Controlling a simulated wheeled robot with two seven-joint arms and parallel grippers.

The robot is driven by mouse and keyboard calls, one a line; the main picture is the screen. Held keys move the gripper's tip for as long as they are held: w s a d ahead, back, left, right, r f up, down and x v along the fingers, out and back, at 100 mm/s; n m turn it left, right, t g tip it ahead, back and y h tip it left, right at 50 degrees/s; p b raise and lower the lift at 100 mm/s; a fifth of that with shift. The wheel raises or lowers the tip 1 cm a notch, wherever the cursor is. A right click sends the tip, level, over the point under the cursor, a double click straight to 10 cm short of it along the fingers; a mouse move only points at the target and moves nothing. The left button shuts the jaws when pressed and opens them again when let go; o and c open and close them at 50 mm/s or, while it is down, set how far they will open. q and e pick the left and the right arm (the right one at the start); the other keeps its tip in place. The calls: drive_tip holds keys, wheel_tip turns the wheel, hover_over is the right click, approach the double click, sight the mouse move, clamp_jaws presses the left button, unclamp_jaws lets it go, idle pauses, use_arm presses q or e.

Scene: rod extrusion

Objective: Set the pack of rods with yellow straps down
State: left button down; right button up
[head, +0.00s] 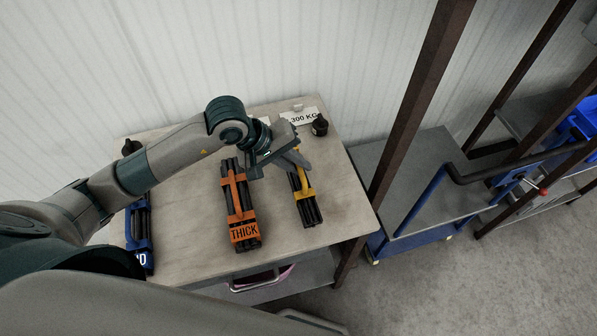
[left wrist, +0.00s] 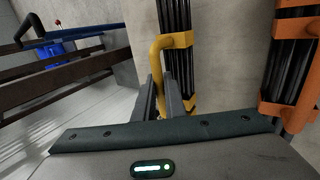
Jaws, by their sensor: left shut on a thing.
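The pack of dark rods with yellow straps (head: 309,209) is at the right part of the table (head: 340,205) in the head view. My left gripper (head: 294,162) reaches over the table and is shut on this pack's yellow handle. In the left wrist view the fingers (left wrist: 165,97) close around the yellow handle, and the yellow-strapped pack (left wrist: 176,18) runs upward from it. The gripper hides the pack's far end in the head view. I cannot tell whether the pack touches the tabletop. My right gripper is not in view.
A pack with orange straps (head: 239,205) marked THICK lies close to the left. A blue-strapped pack (head: 140,240) lies at the table's left. A 300 KG sign (head: 303,117) and a small black object (head: 320,126) are at the back. A blue cart (head: 420,190) stands right of the table.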

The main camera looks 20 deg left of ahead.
use_arm(q)
drive_tip(key=shift+f, duration=0.3)
drive_tip(key=shift+f+p, duration=0.85)
drive_tip(key=shift+f, duration=0.75)
drive_tip(key=shift+f, duration=0.1)
drive_tip(key=shift+f, duration=0.1)
drive_tip(key=c, duration=1.8)
unclamp_jaws()
